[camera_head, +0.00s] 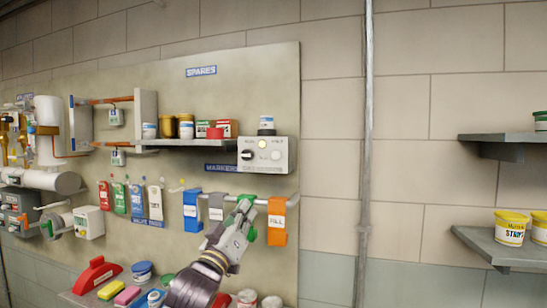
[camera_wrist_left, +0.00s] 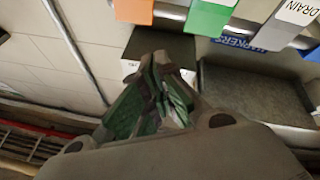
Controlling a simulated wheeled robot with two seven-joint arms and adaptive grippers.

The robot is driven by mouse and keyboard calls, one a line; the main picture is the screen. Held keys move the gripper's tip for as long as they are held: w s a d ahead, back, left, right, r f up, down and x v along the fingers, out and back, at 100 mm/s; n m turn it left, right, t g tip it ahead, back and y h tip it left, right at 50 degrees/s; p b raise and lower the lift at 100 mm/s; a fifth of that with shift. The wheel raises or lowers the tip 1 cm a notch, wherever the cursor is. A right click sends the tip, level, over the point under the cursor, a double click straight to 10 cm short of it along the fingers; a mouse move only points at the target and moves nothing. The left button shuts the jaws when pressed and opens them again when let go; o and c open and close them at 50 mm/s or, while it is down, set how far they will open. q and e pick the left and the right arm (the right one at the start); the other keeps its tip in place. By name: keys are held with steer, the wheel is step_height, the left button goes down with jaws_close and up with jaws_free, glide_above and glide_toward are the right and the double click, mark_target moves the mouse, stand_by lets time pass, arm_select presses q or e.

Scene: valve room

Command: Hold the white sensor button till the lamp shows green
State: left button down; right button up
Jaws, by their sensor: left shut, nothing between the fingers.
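A pale control box (camera_head: 283,147) is fixed to the wall panel at the right end of the shelf. Its face has a black knob (camera_head: 247,155), a pale yellowish lamp (camera_head: 262,144) and a round white button (camera_head: 276,155). The lamp does not look green. My left gripper (camera_head: 245,203) is shut and empty, below the box and in front of the tag rail, apart from the button. In the left wrist view its closed fingers (camera_wrist_left: 162,62) point towards a dark box underside (camera_wrist_left: 165,46); the button is hidden there. My right gripper is not in view.
Hanging tags flank the gripper: blue (camera_head: 192,211), grey (camera_head: 215,206) and orange (camera_head: 277,222); a green tag (camera_wrist_left: 212,17) is partly hidden by it in the head view. A vertical pipe (camera_head: 367,150) runs to the right.

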mark_target(276, 155)
arm_select(q)
steer(key=s+d+r+m+h, duration=0.1)
steer(key=s+r+h, duration=0.2)
steer(key=r, duration=0.4)
steer(key=s+d+r+m+h, duration=0.2)
steer(key=s+r+h, duration=0.1)
steer(key=r, duration=0.4)
steer(key=shift+r+h, duration=0.2)
steer(key=shift+h, duration=0.1)
steer(key=shift+w, duration=0.15)
steer(key=shift+w+d+p, duration=0.15)
steer(key=shift+w+d, duration=0.25)
steer(key=shift+w, duration=0.95)
steer(key=shift+w+d+p, duration=0.2)
steer(key=shift+w+d, duration=0.25)
steer(key=shift+w, duration=0.9)
steer(key=shift+w+d+p, duration=0.15)
steer(key=shift+w+d, duration=0.25)
steer(key=shift+w, duration=0.95)
steer(key=shift+w+d+p, duration=0.25)
steer(key=shift+w+p, duration=0.15)
steer(key=shift+w, duration=0.5)
stand_by(0.5)
steer(key=shift+s, duration=0.25)
steer(key=shift+s+a, duration=0.25)
steer(key=shift+s, duration=0.35)
